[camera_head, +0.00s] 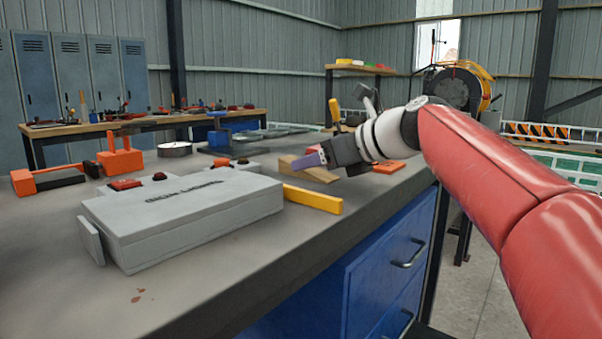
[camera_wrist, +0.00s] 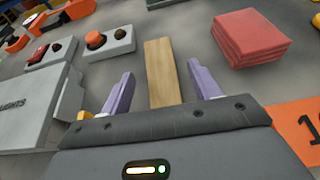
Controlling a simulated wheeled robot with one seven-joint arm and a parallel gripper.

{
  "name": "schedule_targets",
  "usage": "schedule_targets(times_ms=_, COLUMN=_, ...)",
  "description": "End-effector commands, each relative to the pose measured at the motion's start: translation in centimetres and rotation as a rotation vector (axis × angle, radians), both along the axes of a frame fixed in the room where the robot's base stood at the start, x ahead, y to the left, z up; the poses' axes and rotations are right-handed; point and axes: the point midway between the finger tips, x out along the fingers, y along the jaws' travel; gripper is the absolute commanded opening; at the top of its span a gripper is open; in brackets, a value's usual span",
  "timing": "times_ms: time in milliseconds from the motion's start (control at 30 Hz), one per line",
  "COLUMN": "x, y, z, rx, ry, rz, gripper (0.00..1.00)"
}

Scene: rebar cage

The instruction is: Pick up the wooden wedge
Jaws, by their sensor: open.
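The wooden wedge (camera_wrist: 161,72) is a light brown block on the grey workbench. In the wrist view it lies ahead of my gripper (camera_wrist: 158,92), its near end between the two purple fingers, with a gap on each side. In the head view the wedge (camera_head: 312,170) shows as a tan sloped piece behind the yellow bar. My gripper (camera_head: 310,161) is there beside and partly over it, and hides part of it. The gripper is open and holds nothing.
A grey box (camera_head: 190,215) with lettering lies left of the wedge, and a yellow bar (camera_head: 313,198) lies in front. Small control boxes (camera_wrist: 108,43) stand left of the wedge. A red stacked block (camera_wrist: 250,38) is to its right. An orange numbered piece (camera_wrist: 299,128) lies close right of my gripper.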

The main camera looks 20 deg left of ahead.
Motion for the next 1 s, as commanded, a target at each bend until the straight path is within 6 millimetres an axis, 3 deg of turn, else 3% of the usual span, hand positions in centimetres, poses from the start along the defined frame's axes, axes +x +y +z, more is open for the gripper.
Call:
schedule_targets(times_ms=33, x=0.3, y=0.7, z=-0.9, rx=0.0, ry=0.001, rz=0.003, gripper=0.62)
schedule_targets(times_ms=167, x=0.9, y=2.2, z=-1.3, rx=0.0, ry=0.0, rz=0.001, gripper=0.62)
schedule_targets(times_ms=400, x=1.0, y=2.3, z=-1.3, rx=-0.001, ry=-0.001, rz=-0.001, gripper=0.62)
schedule_targets(times_ms=767, x=1.0, y=2.3, z=-1.3, rx=-0.001, ry=-0.001, rz=-0.001, gripper=0.15)
schedule_targets(times_ms=1000, x=1.0, y=2.3, z=-1.2, rx=-0.001, ry=-0.001, rz=-0.001, gripper=0.14)
